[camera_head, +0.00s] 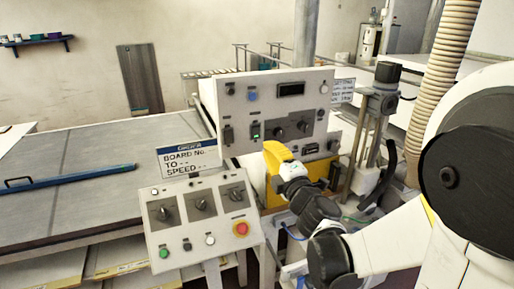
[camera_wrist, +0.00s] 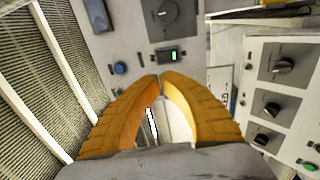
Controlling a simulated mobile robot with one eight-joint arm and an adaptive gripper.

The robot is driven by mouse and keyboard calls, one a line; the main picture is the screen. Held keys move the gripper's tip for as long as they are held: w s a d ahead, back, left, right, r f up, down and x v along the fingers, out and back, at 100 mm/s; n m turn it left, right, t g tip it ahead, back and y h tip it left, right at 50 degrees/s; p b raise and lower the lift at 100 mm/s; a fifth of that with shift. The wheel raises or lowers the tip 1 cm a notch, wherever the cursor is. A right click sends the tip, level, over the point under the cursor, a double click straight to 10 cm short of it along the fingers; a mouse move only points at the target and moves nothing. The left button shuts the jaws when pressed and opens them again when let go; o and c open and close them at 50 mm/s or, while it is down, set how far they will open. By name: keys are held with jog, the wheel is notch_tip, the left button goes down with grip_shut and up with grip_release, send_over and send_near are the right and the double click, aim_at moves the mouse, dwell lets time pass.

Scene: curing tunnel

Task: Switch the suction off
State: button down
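A rocker switch lit green (camera_head: 256,130) sits on the upright white control panel (camera_head: 240,108), left of two dark knobs; it also shows in the wrist view (camera_wrist: 173,56). No readable label tells which control is the suction. My gripper (camera_head: 271,149) has yellow-orange fingers and is in front of the panel, just below and right of the lit switch in the head view. In the wrist view my gripper (camera_wrist: 157,78) has its fingertips together, with nothing between them. The tips appear just below the lit switch; I cannot tell whether they touch the panel.
A blue button (camera_wrist: 120,68) and a dark knob (camera_wrist: 165,12) flank the lit switch. A lower sloped console (camera_head: 185,235) carries several knobs and buttons and a red emergency stop (camera_head: 240,228). A conveyor bed (camera_head: 80,215) lies left; a ribbed hose (camera_head: 440,80) hangs right.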

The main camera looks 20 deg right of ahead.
aim_at(254, 128)
jog(key=w, duration=0.6)
jog(key=w+r, duration=0.1)
jog(key=w, duration=0.2)
jog(key=shift+w, duration=0.35)
jog(key=shift+w+r, duration=0.1)
jog(key=shift+w+r, duration=0.1)
jog(key=shift+w, duration=0.3)
jog(key=shift+w+r+b, duration=0.15)
jog(key=shift+r+b, duration=0.1)
jog(key=shift+b, duration=0.1)
